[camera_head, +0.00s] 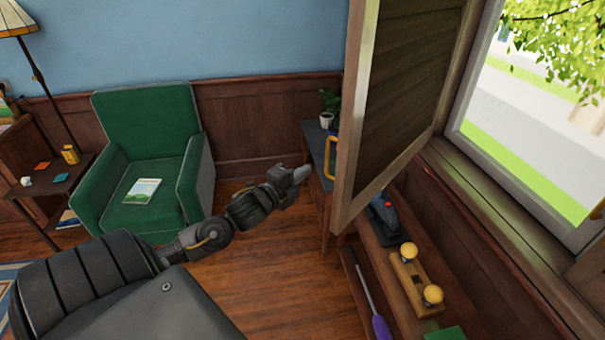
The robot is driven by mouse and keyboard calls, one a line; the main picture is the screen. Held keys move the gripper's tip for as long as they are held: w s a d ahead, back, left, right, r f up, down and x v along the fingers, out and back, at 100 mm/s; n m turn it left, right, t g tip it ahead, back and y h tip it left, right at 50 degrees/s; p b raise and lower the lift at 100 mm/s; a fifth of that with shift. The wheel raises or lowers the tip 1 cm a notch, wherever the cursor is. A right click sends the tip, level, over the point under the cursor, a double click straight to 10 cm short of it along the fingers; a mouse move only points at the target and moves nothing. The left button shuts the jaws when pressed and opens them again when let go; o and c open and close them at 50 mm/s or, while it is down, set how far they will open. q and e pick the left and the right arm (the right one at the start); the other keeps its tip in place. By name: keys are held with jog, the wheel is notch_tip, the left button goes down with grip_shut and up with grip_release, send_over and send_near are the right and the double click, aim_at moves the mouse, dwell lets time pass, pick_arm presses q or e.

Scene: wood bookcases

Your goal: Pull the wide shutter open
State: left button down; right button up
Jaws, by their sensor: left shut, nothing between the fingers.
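The wide shutter (401,95) is a louvred wooden panel swung out from the window frame at the right, standing upright well away from the window. A yellow handle (330,157) shows at its left edge, partly hidden behind the shutter's edge or standing beyond it; I cannot tell which. My left gripper (301,174) is shut and empty, just left of the shutter's lower left edge and close to the yellow handle. I cannot tell whether it touches anything. My right gripper is not in view.
A bench (381,254) below the shutter holds a wooden block with yellow knobs (414,277) and a dark tool (383,218). A small table (317,150) with a potted plant (328,104) stands behind. A green armchair (143,107) is at left. Floor between is clear.

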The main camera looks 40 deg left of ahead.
pick_arm(q)
jog(key=shift+d, duration=0.1)
jog(key=s+d+b, duration=0.2)
jog(key=s+d, duration=0.4)
jog(key=s, duration=0.3)
jog(key=shift+s+d, duration=0.15)
jog(key=shift+s, duration=0.25)
